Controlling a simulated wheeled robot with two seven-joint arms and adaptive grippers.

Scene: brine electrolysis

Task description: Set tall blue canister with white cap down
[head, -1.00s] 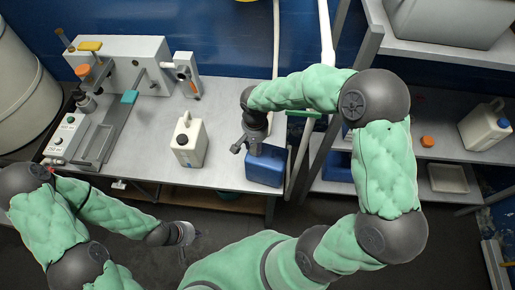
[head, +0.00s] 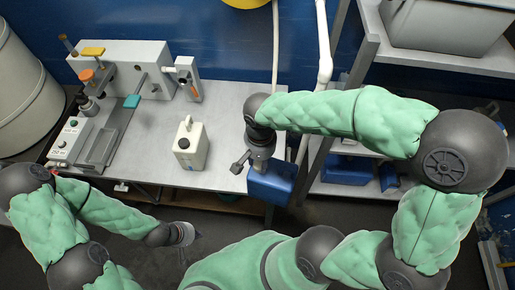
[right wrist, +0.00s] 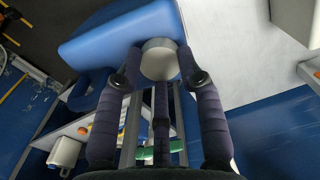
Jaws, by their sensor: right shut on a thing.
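The tall blue canister (head: 272,184) is at the right front corner of the grey workbench in the head view, overlapping the bench edge. Whether its base touches the bench cannot be told. My right gripper (head: 256,166) is over its top, shut on it. In the right wrist view the fingers of my right gripper (right wrist: 160,68) sit on both sides of the white cap (right wrist: 160,58), with the blue body (right wrist: 115,35) beyond. My left gripper (head: 188,236) hangs low in front of the bench, away from the canister; its jaws are too small to read.
A grey apparatus (head: 128,65) is at the back left. A shelf rack with an upright post (head: 343,105) stands close on the right. Bare bench lies between jug and canister.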

